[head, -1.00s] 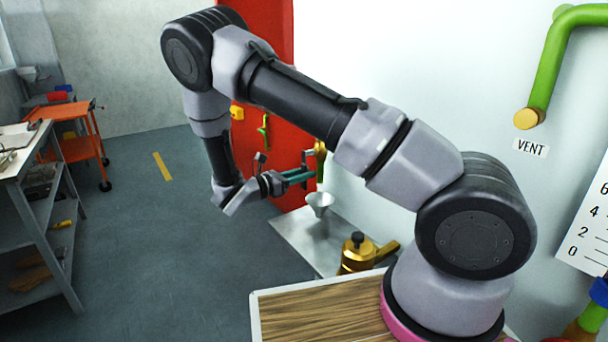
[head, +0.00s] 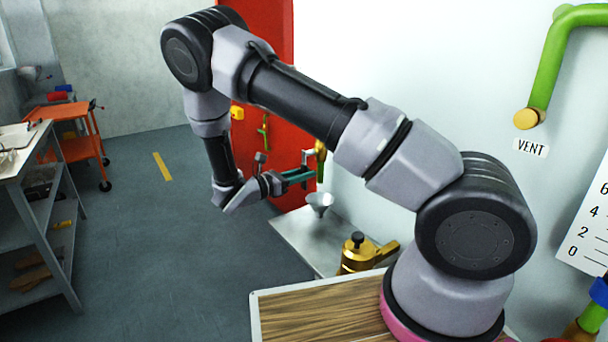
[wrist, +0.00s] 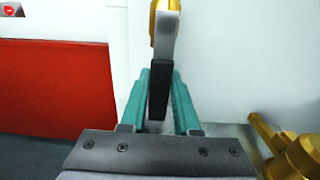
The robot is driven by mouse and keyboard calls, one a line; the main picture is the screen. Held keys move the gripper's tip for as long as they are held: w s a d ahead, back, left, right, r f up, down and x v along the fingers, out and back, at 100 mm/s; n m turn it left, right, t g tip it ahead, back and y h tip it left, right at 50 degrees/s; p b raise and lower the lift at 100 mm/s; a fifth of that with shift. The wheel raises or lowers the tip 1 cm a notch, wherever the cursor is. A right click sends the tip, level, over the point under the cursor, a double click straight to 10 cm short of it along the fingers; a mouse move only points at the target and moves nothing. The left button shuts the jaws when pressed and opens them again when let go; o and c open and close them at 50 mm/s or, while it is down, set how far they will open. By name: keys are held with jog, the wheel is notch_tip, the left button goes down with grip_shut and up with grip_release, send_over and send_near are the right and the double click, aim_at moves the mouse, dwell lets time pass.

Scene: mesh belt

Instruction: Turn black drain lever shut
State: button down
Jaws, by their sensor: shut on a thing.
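The black drain lever (wrist: 158,90) hangs down from a brass valve fitting (wrist: 166,12) in the wrist view, its lower end between my gripper's teal fingers. My gripper (wrist: 159,95) is shut on the lever. In the head view my gripper (head: 302,176) reaches to the brass valve (head: 320,152) on a green pipe by the wall.
A metal funnel (head: 320,200) stands below the valve on a grey plate (head: 290,240). A brass pot-like fitting (head: 358,256) stands nearer. A red door (head: 268,70) is behind my arm. The floor at left is open, up to a grey shelf bench (head: 50,210) and an orange cart (head: 75,137).

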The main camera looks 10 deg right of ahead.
jog(key=s+d+r+n, duration=0.2)
jog(key=s+r+n, duration=0.3)
jog(key=n, duration=1.2)
jog(key=shift+s+d+r+n, duration=0.15)
jog(key=shift+s+r+n, duration=0.15)
jog(key=shift+r+n, duration=0.15)
dwell(0.4)
jog(key=c, duration=0.6)
grip_release()
jog(key=shift+c, duration=0.2)
jog(key=v, duration=1)
jog(key=shift+s+a, duration=0.2)
jog(key=shift+a, duration=0.15)
